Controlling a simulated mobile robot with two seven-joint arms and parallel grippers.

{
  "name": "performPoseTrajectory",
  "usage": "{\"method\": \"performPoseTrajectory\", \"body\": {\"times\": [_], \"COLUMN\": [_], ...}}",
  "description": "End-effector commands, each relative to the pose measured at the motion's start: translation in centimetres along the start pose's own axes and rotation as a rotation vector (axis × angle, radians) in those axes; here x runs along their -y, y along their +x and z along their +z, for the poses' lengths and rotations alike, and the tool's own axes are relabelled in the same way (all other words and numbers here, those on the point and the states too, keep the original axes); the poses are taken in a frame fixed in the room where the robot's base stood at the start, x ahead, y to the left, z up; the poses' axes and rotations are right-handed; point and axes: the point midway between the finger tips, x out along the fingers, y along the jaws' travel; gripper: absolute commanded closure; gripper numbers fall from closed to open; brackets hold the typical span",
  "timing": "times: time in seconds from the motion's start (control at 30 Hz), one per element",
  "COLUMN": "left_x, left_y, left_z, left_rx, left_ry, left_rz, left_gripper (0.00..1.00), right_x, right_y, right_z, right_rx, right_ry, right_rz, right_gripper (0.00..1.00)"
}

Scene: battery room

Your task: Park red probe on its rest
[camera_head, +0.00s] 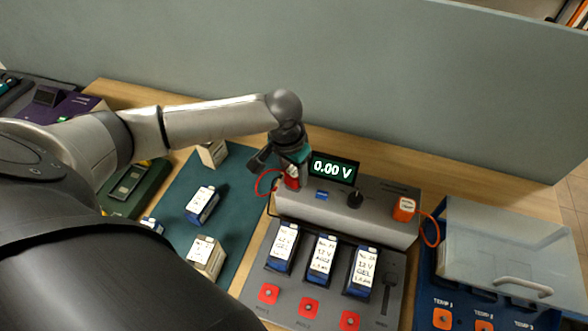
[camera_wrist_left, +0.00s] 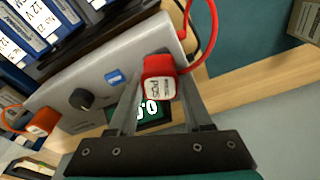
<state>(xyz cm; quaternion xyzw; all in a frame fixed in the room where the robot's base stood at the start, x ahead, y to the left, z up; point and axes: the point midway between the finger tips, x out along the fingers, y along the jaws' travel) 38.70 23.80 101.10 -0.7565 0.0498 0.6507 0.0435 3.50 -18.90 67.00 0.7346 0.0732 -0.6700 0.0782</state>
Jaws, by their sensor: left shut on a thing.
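My left gripper (camera_head: 291,168) is at the left end of the grey meter console (camera_head: 345,212). It is shut on the red probe (camera_wrist_left: 159,77), a red block with a white label and a red cable. The red probe also shows in the head view (camera_head: 292,181), partly hidden by the gripper. The probe is over or at the console's top; I cannot tell whether it touches its rest, which is hidden. The display (camera_head: 334,168) reads 0.00 V. An orange probe (camera_head: 404,208) sits at the console's right end. My right gripper is not in view.
Three batteries (camera_head: 322,259) stand in the grey tester below the console, above red buttons (camera_head: 308,307). A blue unit with a clear lid (camera_head: 498,250) is at the right. Loose batteries (camera_head: 202,205) lie on the green mat (camera_head: 176,206). A wall panel (camera_head: 400,90) stands behind.

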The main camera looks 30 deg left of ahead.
Motion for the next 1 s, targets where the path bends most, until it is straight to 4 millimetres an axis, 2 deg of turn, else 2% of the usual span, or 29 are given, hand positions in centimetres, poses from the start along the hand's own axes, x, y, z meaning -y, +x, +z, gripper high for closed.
{"method": "performPoseTrajectory", "body": {"times": [0.23,1.0], "left_x": [-0.01,-0.01], "left_y": [-0.07,0.77], "left_z": [-0.02,0.11], "left_rx": [0.0,0.0], "left_ry": [-0.001,0.0], "left_rz": [0.0,0.0], "left_gripper": [1.0,1.0], "right_x": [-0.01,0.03], "right_y": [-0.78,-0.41], "right_z": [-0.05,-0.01], "right_rx": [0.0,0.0], "right_ry": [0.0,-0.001], "right_rz": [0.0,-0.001], "right_gripper": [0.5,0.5]}}
